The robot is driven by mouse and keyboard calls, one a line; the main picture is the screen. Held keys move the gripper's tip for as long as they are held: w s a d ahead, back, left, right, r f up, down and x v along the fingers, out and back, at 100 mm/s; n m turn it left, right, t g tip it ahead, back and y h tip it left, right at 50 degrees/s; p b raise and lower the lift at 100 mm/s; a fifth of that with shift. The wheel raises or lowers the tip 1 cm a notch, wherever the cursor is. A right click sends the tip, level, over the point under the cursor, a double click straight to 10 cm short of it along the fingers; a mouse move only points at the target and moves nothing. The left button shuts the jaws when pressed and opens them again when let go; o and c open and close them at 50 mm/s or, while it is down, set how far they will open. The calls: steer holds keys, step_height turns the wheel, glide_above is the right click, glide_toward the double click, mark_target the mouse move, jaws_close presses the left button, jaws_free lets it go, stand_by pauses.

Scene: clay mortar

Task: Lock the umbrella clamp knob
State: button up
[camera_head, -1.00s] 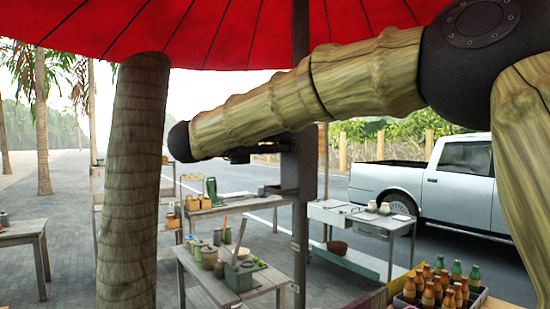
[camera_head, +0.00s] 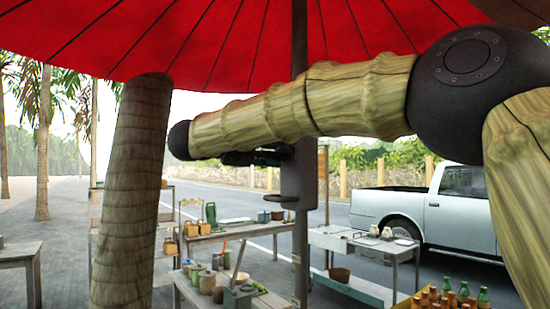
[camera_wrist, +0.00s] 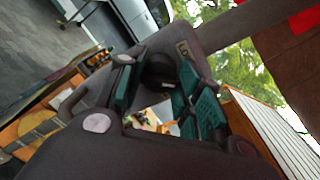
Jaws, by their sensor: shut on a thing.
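The umbrella clamp (camera_head: 298,180) is a dark box on the dark upright pole (camera_head: 299,40) under the red umbrella canopy (camera_head: 215,45). My gripper (camera_head: 268,156) reaches the clamp's upper left side; its fingers are small and dark in the head view. In the wrist view my gripper (camera_wrist: 162,82) has teal-padded fingers on both sides of a round dark knob (camera_wrist: 160,72), and it is shut on this knob. The knob's turn position cannot be told.
A thick wooden trunk (camera_head: 132,190) stands at the left. Work tables with pots (camera_head: 210,290) and a grey metal table (camera_head: 365,248) stand beyond the pole. Bottles (camera_head: 450,298) are at the lower right. A silver pickup (camera_head: 450,205) is parked on the road.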

steer(key=shift+a+n+g+p, duration=0.1)
steer(key=shift+n+g+p, duration=0.35)
steer(key=shift+n, duration=3.05)
steer(key=o, duration=1)
steer(key=shift+o, duration=0.2)
steer(key=shift+a, duration=0.1)
steer(key=f+v, duration=0.1)
steer(key=v, duration=1)
steer(key=shift+s+a+r, duration=0.2)
steer(key=shift+a+r, duration=0.2)
